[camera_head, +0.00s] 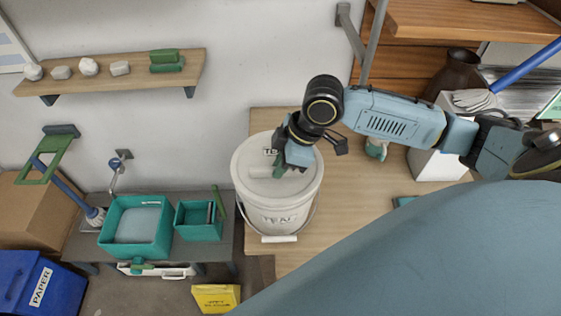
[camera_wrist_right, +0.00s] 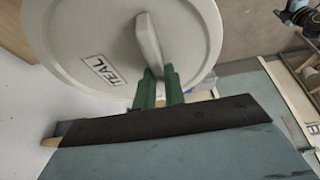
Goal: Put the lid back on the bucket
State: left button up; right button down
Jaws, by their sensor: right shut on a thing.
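A white bucket (camera_head: 280,217) marked TEAL stands upright on the wooden table, its bail with a pale grip hanging in front. The round white lid (camera_head: 256,158) is over the bucket's mouth; I cannot tell whether it is fully seated. My right gripper (camera_head: 284,172) is above the lid, its green fingers shut on the lid's bar handle. In the right wrist view the gripper (camera_wrist_right: 160,82) pinches one end of the handle (camera_wrist_right: 149,42), and the lid (camera_wrist_right: 85,35) shows its TEAL label. My left gripper is not in view.
The wooden table (camera_head: 320,240) is clear just right of the bucket. A low bench left of it holds teal bins (camera_head: 134,227). A wall shelf (camera_head: 125,73) bears several stones. A brown vase (camera_head: 454,72) and a white block stand at right.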

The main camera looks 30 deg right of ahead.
jog(key=c, duration=0.9)
grip_release()
jog(key=shift+r, duration=0.1)
jog(key=shift+r, duration=3.4)
grip_shut()
